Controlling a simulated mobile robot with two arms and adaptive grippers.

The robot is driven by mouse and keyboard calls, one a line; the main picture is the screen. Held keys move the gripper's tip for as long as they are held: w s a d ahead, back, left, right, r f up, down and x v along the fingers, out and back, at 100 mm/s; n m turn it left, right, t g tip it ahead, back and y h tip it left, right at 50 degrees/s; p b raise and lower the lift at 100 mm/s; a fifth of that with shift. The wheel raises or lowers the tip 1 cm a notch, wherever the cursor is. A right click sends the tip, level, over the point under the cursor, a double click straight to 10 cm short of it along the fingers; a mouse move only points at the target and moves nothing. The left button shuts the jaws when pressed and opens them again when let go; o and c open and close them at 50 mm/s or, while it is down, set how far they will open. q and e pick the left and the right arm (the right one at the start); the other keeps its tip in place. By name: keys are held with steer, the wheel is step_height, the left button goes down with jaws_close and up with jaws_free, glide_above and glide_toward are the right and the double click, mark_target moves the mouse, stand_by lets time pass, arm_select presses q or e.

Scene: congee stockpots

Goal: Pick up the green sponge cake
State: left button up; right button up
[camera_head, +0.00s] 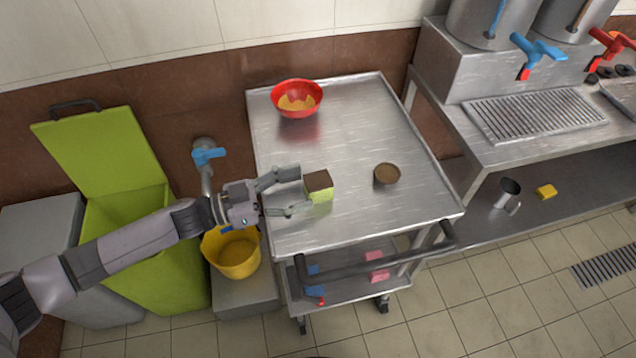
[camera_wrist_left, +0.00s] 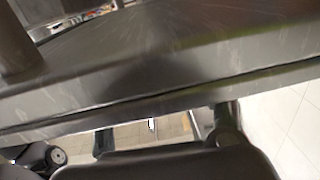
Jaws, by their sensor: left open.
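The green sponge cake (camera_head: 319,194) is a small block with a brown top and green sides. It sits on the steel cart top (camera_head: 345,130) near the left edge, in the head view. My left gripper (camera_head: 299,190) reaches in from the left with its fingers spread. The fingertips are close to the cake's left side, one behind and one in front. I cannot tell whether they touch it. The left wrist view shows a grey metal edge (camera_wrist_left: 160,100) and dark gripper parts, with no cake visible. My right gripper is not in view.
A red bowl (camera_head: 297,98) stands at the cart's back left. A round brown item (camera_head: 387,174) lies right of the cake. The cart's dark handle (camera_head: 375,262) is at the front. A green bin (camera_head: 130,220) and yellow bucket (camera_head: 233,255) stand left.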

mark_target(305, 187)
arm_select(q)
steer(key=p+x, duration=0.1)
steer(key=x, duration=0.4)
steer(key=shift+r, duration=0.2)
steer(key=shift+c, duration=0.2)
steer(key=c, duration=1.1)
